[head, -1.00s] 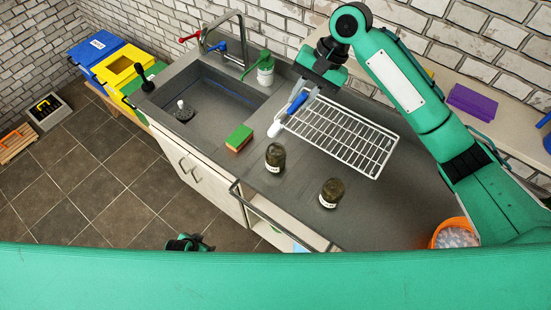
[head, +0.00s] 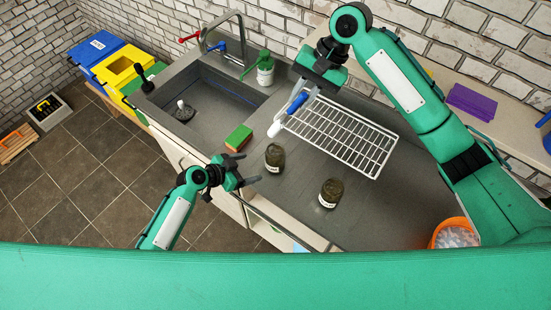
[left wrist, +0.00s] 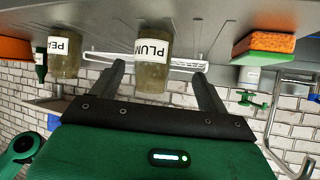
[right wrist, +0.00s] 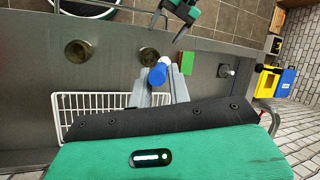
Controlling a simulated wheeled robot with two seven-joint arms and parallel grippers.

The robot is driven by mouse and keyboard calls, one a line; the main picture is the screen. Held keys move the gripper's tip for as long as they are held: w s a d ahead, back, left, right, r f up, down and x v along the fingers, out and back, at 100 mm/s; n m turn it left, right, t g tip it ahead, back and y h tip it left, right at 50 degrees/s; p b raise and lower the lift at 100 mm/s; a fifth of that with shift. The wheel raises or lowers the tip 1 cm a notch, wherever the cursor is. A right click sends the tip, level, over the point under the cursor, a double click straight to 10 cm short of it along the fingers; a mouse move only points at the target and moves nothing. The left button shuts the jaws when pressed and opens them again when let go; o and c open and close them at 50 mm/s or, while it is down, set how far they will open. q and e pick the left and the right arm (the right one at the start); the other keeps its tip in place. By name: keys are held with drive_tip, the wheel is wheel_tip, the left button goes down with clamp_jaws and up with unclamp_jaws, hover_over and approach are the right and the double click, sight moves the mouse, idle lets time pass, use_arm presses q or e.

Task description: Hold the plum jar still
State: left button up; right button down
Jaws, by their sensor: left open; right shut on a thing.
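The plum jar (head: 275,158) is a dark glass jar with a white label, upright on the grey counter. In the left wrist view the PLUM label faces me and the jar (left wrist: 153,65) shows between my open fingers. My left gripper (head: 246,173) is open and empty at the counter's front edge, just left of the jar and apart from it in the head view. My right gripper (head: 302,97) is shut on a blue-and-white tool (right wrist: 158,75), held beyond the jar near the rack.
A second jar (head: 331,193), its label partly reading PEA, stands right of the plum jar. A green-and-orange sponge (head: 239,138) lies to the left. A white wire rack (head: 345,140) lies behind. A rail (head: 270,217) runs along the counter's front.

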sight(273, 162)
use_arm(q)
drive_tip(key=shift+d+r+h, duration=0.1)
drive_tip(key=shift+d+h, duration=0.2)
drive_tip(key=shift+d, duration=0.5)
drive_tip(key=x, duration=0.9)
drive_tip(key=shift+w+d, duration=0.15)
drive_tip(key=shift+w, duration=0.1)
use_arm(e)
drive_tip(key=shift+a, duration=0.1)
use_arm(q)
drive_tip(key=c, duration=0.5)
drive_tip(key=o, duration=0.7)
drive_tip(key=shift+o, duration=0.2)
